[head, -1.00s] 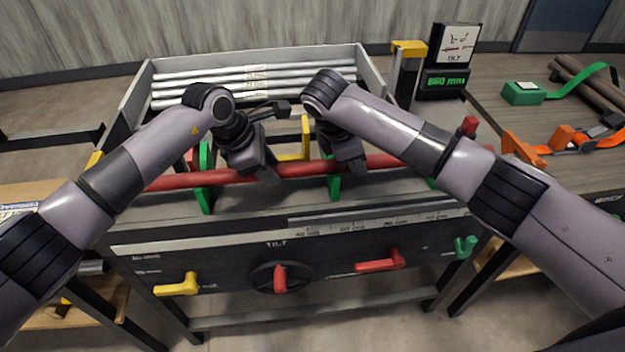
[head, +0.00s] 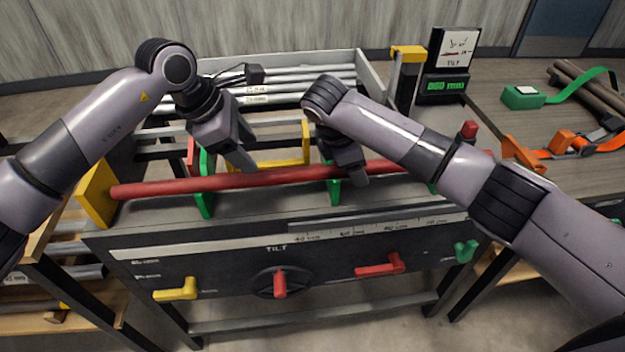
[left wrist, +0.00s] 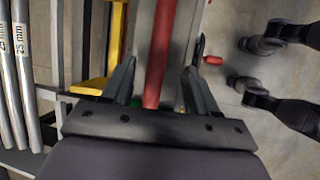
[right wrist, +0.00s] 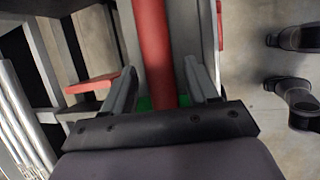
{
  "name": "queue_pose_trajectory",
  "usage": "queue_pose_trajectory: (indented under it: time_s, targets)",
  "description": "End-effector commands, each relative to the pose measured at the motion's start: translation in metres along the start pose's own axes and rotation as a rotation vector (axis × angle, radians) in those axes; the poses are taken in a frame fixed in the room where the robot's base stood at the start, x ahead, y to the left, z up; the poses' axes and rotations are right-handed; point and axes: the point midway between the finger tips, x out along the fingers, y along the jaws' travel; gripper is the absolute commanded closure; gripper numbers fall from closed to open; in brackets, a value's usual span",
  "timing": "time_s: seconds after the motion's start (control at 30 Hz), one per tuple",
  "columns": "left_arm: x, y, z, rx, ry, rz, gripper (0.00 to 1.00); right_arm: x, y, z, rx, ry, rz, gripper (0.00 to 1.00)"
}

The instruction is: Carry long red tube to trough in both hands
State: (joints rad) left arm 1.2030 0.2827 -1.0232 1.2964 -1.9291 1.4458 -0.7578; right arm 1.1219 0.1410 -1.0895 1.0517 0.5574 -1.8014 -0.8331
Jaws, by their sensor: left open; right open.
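The long red tube (head: 265,178) lies across green V-shaped supports (head: 203,195) on the front of the grey bench, its left end by a yellow end block (head: 97,193). My left gripper (head: 243,165) is open above the tube, left of its middle; in the left wrist view the tube (left wrist: 160,60) runs between the spread fingers. My right gripper (head: 352,178) is open at the tube near the second green support; in the right wrist view the tube (right wrist: 152,50) passes between the fingers. I cannot tell whether either gripper touches it.
A grey tray of silver tubes (head: 310,82) stands behind. Orange clamps (head: 570,140) lie on the right table. Yellow and red handles (head: 380,263) stick out of the bench front.

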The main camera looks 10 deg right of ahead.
Motion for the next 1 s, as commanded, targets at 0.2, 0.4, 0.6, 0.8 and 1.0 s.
queue_pose_trajectory:
  time_s: [0.2, 0.4, 0.6, 0.8, 1.0]
  targets:
    - [-0.026, 0.000, 0.000, -0.001, 0.000, 0.001, 0.42, 0.000, 0.000, 0.000, 0.000, 0.000, 0.000, 0.42]
    - [-0.029, 0.000, 0.000, -0.001, 0.001, -0.001, 0.42, -0.016, 0.001, 0.000, 0.000, 0.002, 0.003, 0.42]
    - [-0.029, 0.000, 0.000, -0.001, 0.000, -0.001, 0.42, -0.060, 0.001, -0.001, 0.000, 0.004, 0.006, 0.42]
    - [-0.029, 0.000, 0.000, -0.001, 0.000, -0.001, 0.42, -0.101, 0.001, 0.001, 0.001, -0.001, 0.006, 0.42]
    - [-0.029, 0.000, 0.000, -0.001, 0.000, -0.001, 0.42, -0.116, 0.001, 0.000, 0.000, -0.001, 0.004, 0.42]
